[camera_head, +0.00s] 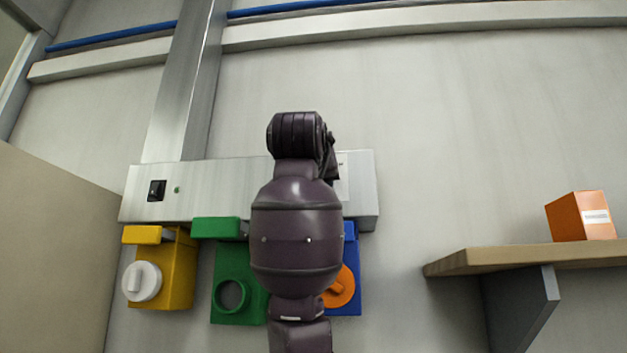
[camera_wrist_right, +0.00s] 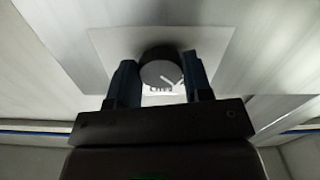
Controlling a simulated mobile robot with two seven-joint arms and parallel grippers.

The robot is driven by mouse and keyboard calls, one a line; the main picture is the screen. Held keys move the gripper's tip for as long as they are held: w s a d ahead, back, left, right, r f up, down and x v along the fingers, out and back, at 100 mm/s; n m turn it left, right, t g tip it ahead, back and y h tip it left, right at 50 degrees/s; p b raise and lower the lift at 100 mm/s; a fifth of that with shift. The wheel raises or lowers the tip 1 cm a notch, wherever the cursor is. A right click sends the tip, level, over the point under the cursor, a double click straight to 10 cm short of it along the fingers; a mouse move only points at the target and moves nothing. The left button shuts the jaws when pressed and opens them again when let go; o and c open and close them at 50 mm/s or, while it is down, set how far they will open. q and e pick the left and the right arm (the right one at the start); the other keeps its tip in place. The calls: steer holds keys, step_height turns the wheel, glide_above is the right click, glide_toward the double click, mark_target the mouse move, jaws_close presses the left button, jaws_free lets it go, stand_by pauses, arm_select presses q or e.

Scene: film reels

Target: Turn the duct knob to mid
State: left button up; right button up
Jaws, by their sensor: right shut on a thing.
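The duct knob (camera_wrist_right: 160,71) is a dark round knob with a pale pointer line on its face. It sits on a light square plate (camera_wrist_right: 215,45) in the right wrist view. My right gripper (camera_wrist_right: 160,78) has one finger on each side of it and is shut on it. Small markings beside the knob are too small to read. In the head view my right arm hides the knob, and only the plate's right part (camera_head: 345,180) shows on the metal duct (camera_head: 230,185). My left gripper is in neither view.
Below the duct hang a yellow unit (camera_head: 178,275), a green unit (camera_head: 235,265) and a blue unit (camera_head: 350,305), the last partly behind my arm. A wooden shelf (camera_head: 480,262) at right holds an orange box (camera_head: 580,217). A beige panel (camera_head: 50,270) stands at left.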

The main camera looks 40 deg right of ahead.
steer(key=m, duration=0.8)
steer(key=shift+w+a+r+m, duration=0.1)
steer(key=shift+m, duration=0.2)
stand_by(0.4)
steer(key=o, duration=0.9)
